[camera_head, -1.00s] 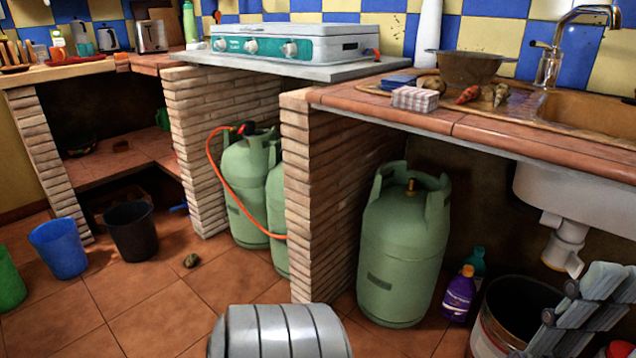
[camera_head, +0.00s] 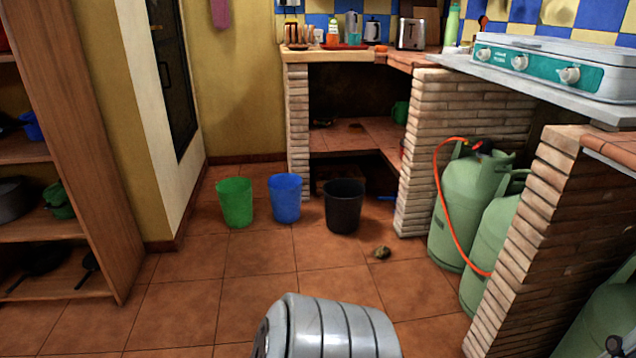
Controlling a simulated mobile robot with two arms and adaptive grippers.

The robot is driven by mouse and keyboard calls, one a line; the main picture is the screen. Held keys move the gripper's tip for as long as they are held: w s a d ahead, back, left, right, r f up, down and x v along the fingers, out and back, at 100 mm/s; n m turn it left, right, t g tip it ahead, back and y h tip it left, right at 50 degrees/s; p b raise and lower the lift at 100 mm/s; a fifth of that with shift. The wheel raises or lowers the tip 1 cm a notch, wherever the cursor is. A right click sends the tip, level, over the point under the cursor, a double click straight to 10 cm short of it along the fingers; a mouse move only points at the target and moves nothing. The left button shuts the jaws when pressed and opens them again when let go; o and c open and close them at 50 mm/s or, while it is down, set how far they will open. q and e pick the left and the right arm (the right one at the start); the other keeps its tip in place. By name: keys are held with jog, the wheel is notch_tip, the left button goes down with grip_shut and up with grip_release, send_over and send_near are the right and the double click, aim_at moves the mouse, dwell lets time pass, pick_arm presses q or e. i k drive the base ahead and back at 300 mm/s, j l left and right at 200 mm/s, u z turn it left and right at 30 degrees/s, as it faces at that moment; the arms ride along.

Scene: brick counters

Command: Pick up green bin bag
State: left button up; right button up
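A green bin (camera_head: 235,202) stands upright on the tiled floor, left of a blue bin (camera_head: 285,198) and a black bin (camera_head: 343,206). No separate green bag can be made out; any bag lining the green bin cannot be told from it. A small grey part at the bottom right corner may be the tip of my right gripper (camera_head: 614,346); its fingers cannot be made out, and it is far from the bins. My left gripper is not in view.
Green gas bottles (camera_head: 465,205) with an orange hose stand under the counter on the right. A wooden shelf (camera_head: 60,229) stands on the left. The floor before the bins is clear.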

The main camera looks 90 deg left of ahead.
aim_at(237, 204)
jog(key=u, duration=3.2)
